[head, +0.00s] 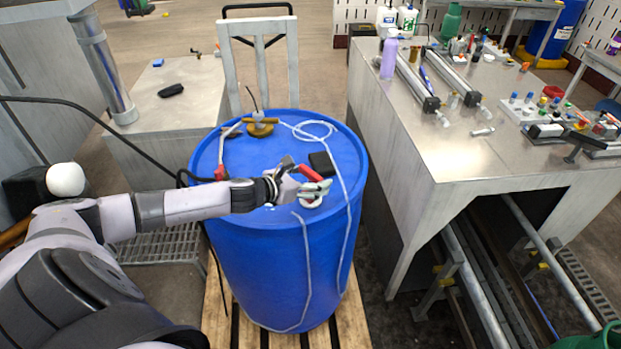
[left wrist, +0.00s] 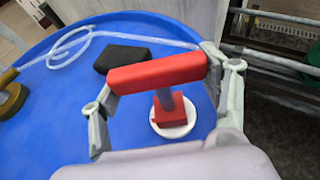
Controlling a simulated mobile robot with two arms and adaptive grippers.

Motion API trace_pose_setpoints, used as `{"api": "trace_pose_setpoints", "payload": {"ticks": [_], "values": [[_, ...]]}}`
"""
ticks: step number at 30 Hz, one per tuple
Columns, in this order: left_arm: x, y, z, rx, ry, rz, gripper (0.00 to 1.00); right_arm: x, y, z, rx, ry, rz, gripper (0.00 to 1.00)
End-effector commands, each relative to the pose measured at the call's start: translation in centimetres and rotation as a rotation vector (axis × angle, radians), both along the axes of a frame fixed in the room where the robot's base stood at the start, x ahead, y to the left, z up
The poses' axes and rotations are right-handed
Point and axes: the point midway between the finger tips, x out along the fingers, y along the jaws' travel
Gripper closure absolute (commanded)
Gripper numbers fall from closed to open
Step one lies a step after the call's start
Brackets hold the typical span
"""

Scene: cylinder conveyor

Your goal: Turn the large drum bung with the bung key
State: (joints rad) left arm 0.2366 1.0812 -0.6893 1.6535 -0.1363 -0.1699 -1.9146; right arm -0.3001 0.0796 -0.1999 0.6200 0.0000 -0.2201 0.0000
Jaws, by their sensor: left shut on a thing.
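The blue drum (head: 270,250) stands upright in the middle of the head view. My left gripper (head: 312,184) is over the right front part of its lid. In the left wrist view, the fingers (left wrist: 165,95) are shut on the red crossbar handle of the bung key (left wrist: 157,72). The key's grey shaft runs down to a red foot over the white large bung (left wrist: 174,131). The foot appears to meet the bung; I cannot tell how deeply it sits. The bung also shows below the gripper in the head view (head: 311,202), partly hidden. My right gripper is not in view.
A black block (head: 322,163) lies on the lid behind the key. A brass fitting (head: 260,128) stands at the lid's back, and a pale hose (head: 345,200) crosses the lid. A cluttered metal table (head: 450,160) is on the right. The drum rests on a wooden pallet (head: 350,325).

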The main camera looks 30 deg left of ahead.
Motion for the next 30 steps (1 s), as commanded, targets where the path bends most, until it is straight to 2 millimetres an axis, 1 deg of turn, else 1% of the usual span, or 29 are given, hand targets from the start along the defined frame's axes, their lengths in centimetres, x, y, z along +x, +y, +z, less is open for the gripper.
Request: {"api": "trace_pose_setpoints", "payload": {"ticks": [10, 13, 18, 21, 30], "values": [[0.17, 0.13, 0.18, 0.003, -0.004, -0.032, 0.63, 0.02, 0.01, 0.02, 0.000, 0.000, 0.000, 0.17], [0.19, 0.38, 0.28, 0.008, -0.004, -0.111, 0.63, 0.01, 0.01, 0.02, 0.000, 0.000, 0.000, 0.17], [0.26, 0.20, 0.16, 0.004, -0.007, -0.252, 0.63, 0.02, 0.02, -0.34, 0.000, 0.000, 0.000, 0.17], [0.16, 0.15, 0.13, 0.003, -0.004, -0.295, 0.63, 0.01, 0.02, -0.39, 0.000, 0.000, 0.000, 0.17], [0.12, 0.11, 0.14, 0.001, -0.003, -0.307, 0.63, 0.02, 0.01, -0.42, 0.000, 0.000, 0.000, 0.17]]}}
